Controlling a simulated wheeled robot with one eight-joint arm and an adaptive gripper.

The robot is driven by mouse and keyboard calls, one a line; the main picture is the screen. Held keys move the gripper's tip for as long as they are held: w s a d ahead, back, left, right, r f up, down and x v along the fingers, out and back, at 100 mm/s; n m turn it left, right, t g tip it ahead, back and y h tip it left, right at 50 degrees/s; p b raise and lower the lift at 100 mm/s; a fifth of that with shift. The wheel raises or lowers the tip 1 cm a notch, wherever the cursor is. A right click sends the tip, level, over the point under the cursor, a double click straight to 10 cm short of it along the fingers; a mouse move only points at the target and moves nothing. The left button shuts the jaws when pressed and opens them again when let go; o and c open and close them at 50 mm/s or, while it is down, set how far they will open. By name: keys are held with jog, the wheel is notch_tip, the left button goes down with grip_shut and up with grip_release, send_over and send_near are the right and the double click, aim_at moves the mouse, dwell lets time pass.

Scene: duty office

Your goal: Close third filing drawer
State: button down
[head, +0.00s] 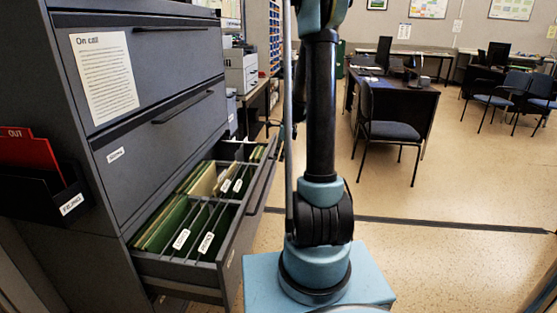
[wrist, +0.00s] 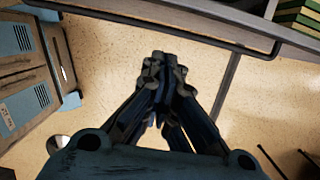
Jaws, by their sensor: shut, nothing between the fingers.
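A grey filing cabinet (head: 140,75) stands at the left in the head view. Its open drawer (head: 232,255), below two shut drawer fronts, is pulled out to the right and holds green and tan folders (head: 180,215) with white labels. In the wrist view, the drawer's dark handle bar (wrist: 215,40) runs across the top, with folders (wrist: 300,18) at the upper right corner. My gripper (wrist: 163,72) is shut and empty, its tips just below the bar in the picture. Whether they touch it cannot be told. My gripper is outside the head view.
A black wall holder (head: 50,195) with a red folder is at the cabinet's left side. A chair (head: 388,130) and desk (head: 405,95) stand farther back. Open floor (head: 440,185) lies right of my arm. My blue base shows at the wrist view's left.

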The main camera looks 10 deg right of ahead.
send_over(267, 180)
jog(key=s+d, duration=0.1)
jog(key=d, duration=0.3)
jog(key=s+d+x, duration=0.1)
jog(key=d+x, duration=0.1)
jog(key=x, duration=0.6)
jog(key=a, duration=0.1)
jog(key=w+a, duration=0.1)
jog(key=a, duration=0.1)
jog(key=shift+w+a, duration=0.25)
jog(key=shift+a, duration=0.45)
